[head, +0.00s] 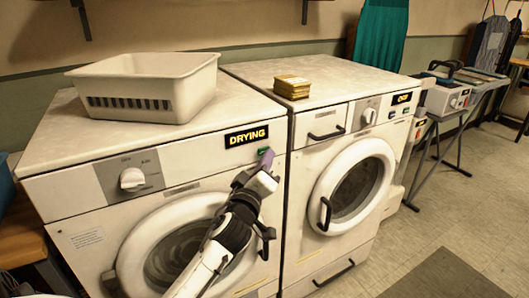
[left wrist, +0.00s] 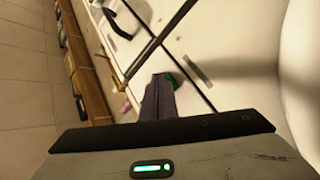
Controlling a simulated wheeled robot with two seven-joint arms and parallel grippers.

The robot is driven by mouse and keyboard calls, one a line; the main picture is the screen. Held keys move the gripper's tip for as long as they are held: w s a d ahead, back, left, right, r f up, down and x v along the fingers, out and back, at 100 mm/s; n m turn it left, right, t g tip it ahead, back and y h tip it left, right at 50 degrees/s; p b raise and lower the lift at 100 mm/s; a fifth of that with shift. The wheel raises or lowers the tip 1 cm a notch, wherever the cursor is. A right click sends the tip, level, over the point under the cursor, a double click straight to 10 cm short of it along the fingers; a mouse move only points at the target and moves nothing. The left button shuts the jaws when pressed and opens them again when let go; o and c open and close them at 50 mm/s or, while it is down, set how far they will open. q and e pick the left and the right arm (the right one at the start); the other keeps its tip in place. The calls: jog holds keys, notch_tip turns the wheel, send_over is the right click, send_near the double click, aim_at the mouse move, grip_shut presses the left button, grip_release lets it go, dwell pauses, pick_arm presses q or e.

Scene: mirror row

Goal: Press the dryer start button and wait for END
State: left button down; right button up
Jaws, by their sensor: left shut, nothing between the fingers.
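The left white machine (head: 105,215) has a dial and a lit display (head: 247,136) reading DRYING. A small green button (head: 263,150) sits just below the display's right end; it also shows in the left wrist view (left wrist: 174,79). My left gripper (head: 267,158) is shut and empty, its purple-grey fingertips at the button, partly covering it. In the left wrist view the shut fingers (left wrist: 158,98) end beside the green button; I cannot tell whether they touch it. My right gripper is not in view.
A white basket (head: 150,88) stands on the left machine. A second white machine (head: 330,255) stands to its right, with a stack of yellowish blocks (head: 292,86) on top and a small lit display (head: 402,98). An ironing board (head: 470,90) stands farther right.

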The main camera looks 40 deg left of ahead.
pick_arm(q)
jog(key=shift+s+d, duration=0.25)
jog(key=shift+d, duration=0.25)
jog(key=shift+s+d+b, duration=0.2)
jog(key=shift+s+d, duration=0.1)
jog(key=shift+d, duration=0.5)
jog(key=shift+s+d+b, duration=0.2)
jog(key=shift+s+d, duration=0.15)
jog(key=shift+d, duration=0.4)
jog(key=shift+s+d+b, duration=0.2)
jog(key=shift+s+d, duration=0.1)
jog(key=shift+d, duration=0.5)
jog(key=s+d+f+m+g+h, duration=0.2)
jog(key=s+d+f+m+h, duration=0.15)
jog(key=f, duration=0.55)
jog(key=s+d+f+m+g+h, duration=0.2)
jog(key=s+d+f+m, duration=0.25)
jog(key=f, duration=0.55)
jog(key=s+d+f+m+g+h, duration=0.2)
jog(key=s+d+f+m, duration=0.2)
jog(key=s+f, duration=0.3)
jog(key=s+d+f+m+g+h+p, duration=0.1)
jog(key=s+d+f+m+g+h, duration=0.1)
jog(key=s+d+f+m, duration=0.2)
jog(key=s+d+f, duration=0.2)
jog(key=s+f, duration=0.2)
jog(key=s, duration=0.2)
jog(key=shift+s+d+g, duration=0.2)
jog(key=shift+s+g, duration=0.15)
jog(key=shift+g, duration=0.05)
